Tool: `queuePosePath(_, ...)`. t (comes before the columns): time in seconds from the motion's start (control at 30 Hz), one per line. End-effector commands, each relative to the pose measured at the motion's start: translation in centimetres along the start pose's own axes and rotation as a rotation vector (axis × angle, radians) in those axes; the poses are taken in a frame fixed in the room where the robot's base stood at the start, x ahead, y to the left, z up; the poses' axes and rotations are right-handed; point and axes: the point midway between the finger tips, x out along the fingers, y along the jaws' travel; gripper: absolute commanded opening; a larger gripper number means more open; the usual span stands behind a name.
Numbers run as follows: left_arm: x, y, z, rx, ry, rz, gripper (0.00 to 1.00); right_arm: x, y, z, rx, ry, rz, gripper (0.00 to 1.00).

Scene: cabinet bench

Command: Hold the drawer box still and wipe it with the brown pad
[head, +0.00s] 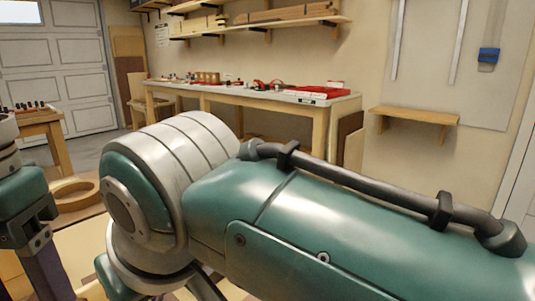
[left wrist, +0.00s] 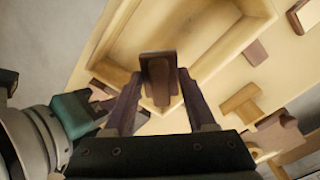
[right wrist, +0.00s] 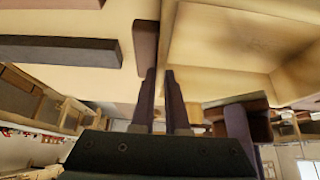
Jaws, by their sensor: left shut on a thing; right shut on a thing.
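The drawer box (left wrist: 190,40) is an open-topped pale wooden box in the left wrist view. Its wall and inside (right wrist: 225,45) fill the upper right of the right wrist view. My left gripper (left wrist: 158,78) is shut on the brown pad (left wrist: 158,62), a dark brown T-shaped piece, at the near edge of the box; I cannot tell whether the pad touches it. My right gripper (right wrist: 161,72) has its fingers close together, shut on the box's wall. In the head view my large arm hides the box and right gripper; part of my left gripper (head: 50,268) shows at the left.
A brown block (right wrist: 145,45) and a long dark bar (right wrist: 55,50) lie beside the box in the right wrist view. Wooden pieces (left wrist: 242,100) lie at the right of the left wrist view. A workbench (head: 255,95) and a wall shelf (head: 415,115) stand in the background.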

Motion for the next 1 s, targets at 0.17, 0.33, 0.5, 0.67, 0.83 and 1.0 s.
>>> queuePosePath(0.17,-0.45,-0.03,0.03,0.001,-0.001,-0.001,0.00,-0.03,-0.02,-0.06,0.000,0.001,-0.001,0.00)
queuePosePath(0.33,-0.43,-0.02,0.03,0.001,-0.001,-0.001,0.00,-0.03,-0.03,-0.06,0.000,0.001,-0.001,0.15)
queuePosePath(0.5,-0.41,-0.01,0.03,0.001,-0.001,-0.001,0.00,-0.03,-0.02,-0.05,0.000,0.001,0.000,0.34)
queuePosePath(0.67,-0.40,-0.01,0.03,0.001,-0.001,0.000,0.00,-0.02,-0.01,-0.03,0.000,0.001,0.000,0.47)
queuePosePath(0.83,-0.37,0.00,0.03,0.001,-0.001,0.000,0.00,0.10,0.10,0.22,-0.002,-0.006,0.003,0.47)
queuePosePath(1.0,-1.04,0.00,0.02,0.001,-0.001,0.000,0.00,-0.45,0.06,-0.18,-0.001,-0.004,0.002,0.47)
